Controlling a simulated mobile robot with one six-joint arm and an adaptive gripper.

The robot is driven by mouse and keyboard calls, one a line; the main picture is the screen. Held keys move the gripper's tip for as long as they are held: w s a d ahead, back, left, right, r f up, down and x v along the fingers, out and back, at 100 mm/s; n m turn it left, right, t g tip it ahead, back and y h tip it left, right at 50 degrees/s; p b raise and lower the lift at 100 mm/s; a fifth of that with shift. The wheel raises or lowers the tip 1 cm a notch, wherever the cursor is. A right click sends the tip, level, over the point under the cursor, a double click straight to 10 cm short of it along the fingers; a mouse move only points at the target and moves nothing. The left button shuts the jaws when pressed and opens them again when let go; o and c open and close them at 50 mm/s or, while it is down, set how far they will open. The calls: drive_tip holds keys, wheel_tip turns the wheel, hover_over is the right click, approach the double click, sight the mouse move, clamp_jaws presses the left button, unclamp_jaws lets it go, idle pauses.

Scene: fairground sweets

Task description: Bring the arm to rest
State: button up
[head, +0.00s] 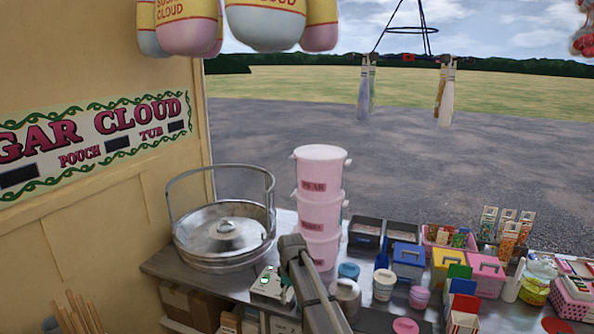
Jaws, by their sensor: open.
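Part of my arm (314,287) shows in the head view as a grey, jointed link. It rises from the bottom edge, leaning left, and ends in a darker rounded joint in front of the counter. I cannot make out my gripper or its fingers in this view. Nothing held by the arm is visible. The link covers part of the counter (160,264) between a small pale box with a green mark (268,284) and a metal canister (346,292).
Stacked pink tubs (321,205) stand behind my arm. Blue and yellow boxes (408,259) and cups crowd the right. Wooden sticks (80,315) are at lower left. Bags (267,18) hang above.

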drive_tip(key=s+d+f+m+b, duration=0.4)
drive_tip(key=s+d, duration=0.5)
drive_tip(key=s, duration=0.3)
drive_tip(key=s+d+f+m+b, duration=0.5)
drive_tip(key=s+d+m, duration=0.2)
drive_tip(key=s+d, duration=0.3)
drive_tip(key=shift+s+d+t, duration=0.2)
drive_tip(key=shift+s+t, duration=0.1)
drive_tip(key=shift+s, duration=0.85)
